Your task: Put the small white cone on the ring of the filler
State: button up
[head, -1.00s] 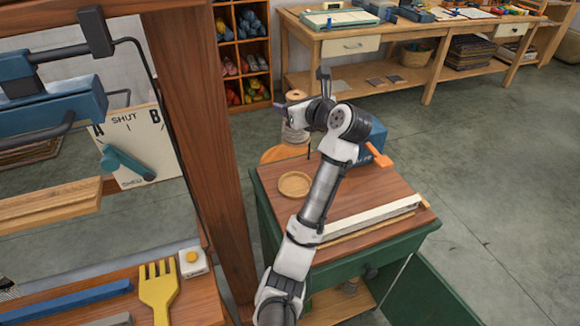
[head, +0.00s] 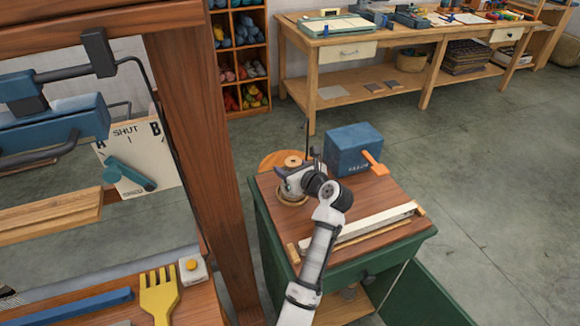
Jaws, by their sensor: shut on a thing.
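The small white cone (head: 293,161) shows mainly by its round, pale top with a small hole in the middle. My gripper (head: 288,180) is shut on it and hides most of its body. The cone appears upright over the round wooden ring (head: 293,199) on the filler's top (head: 368,190). The ring's near rim shows below my gripper. I cannot tell whether the cone's base touches the ring. The filler is a green cabinet with a brown wooden top, and a blue box (head: 352,150) with an orange lever stands at its back.
A pale bar (head: 375,221) lies along the filler's front right. A thin dark rod (head: 306,138) rises behind my gripper. A round orange-brown surface (head: 269,160) lies just behind the filler. A thick wooden post (head: 205,130) stands at left. Open floor lies to the right.

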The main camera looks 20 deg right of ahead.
jog(key=o, duration=1.1)
jog(key=b+v, duration=0.2)
jog(key=v, duration=1)
jog(key=shift+d, duration=0.1)
